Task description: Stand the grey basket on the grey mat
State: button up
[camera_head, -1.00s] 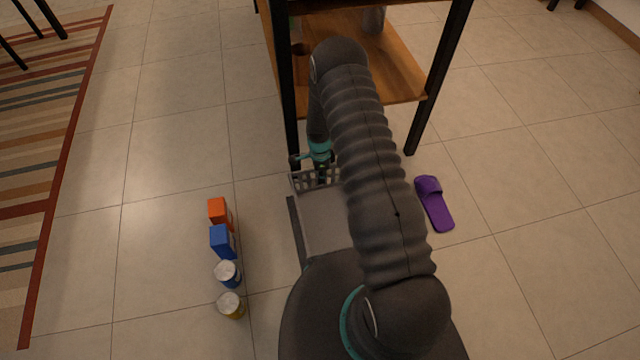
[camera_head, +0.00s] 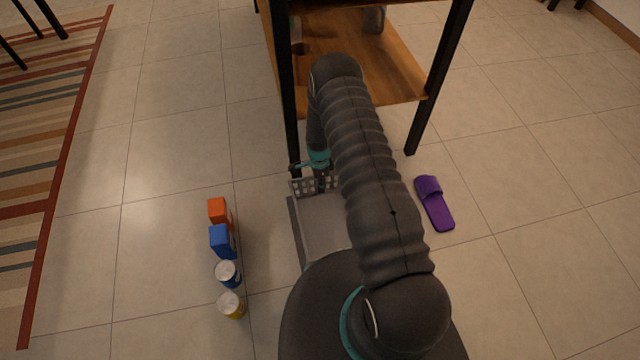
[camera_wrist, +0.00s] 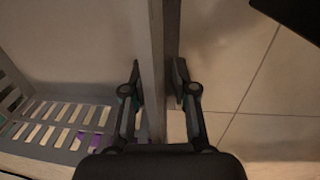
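The grey basket (camera_head: 325,228) stands upright below the table's front, partly hidden by my arm. Its slotted far wall shows in the head view, and a slotted wall (camera_wrist: 68,125) also shows in the wrist view. I cannot make out the grey mat apart from the basket; the basket and my arm cover that area.
A wooden table (camera_head: 350,60) with black legs stands just beyond the basket. A purple slipper (camera_head: 434,204) lies to the right. An orange box (camera_head: 219,212), a blue box (camera_head: 222,241) and two lidded jars (camera_head: 229,274) (camera_head: 232,305) line the left. Tiles between are clear.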

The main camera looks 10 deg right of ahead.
notch_tip(320, 180, up, 30)
jog(key=w+n+t, duration=0.2)
jog(key=n, duration=0.2)
jog(key=s+r+n+t, duration=0.1)
jog(key=s+r+n, duration=0.15)
jog(key=r, duration=0.55)
jog(key=s+r+n, duration=0.2)
jog(key=s+r, duration=0.2)
jog(key=r, duration=0.5)
jog(key=s+r+n+t, duration=0.2)
jog(key=s+r+n, duration=0.2)
jog(key=s, duration=0.9)
jog(key=s+r+n+t, duration=0.2)
jog(key=s+r+n, duration=0.3)
jog(key=s+r, duration=0.5)
jog(key=shift+s+r, duration=0.15)
jog(key=shift+s, duration=1.35)
jog(key=shift+n, duration=0.25)
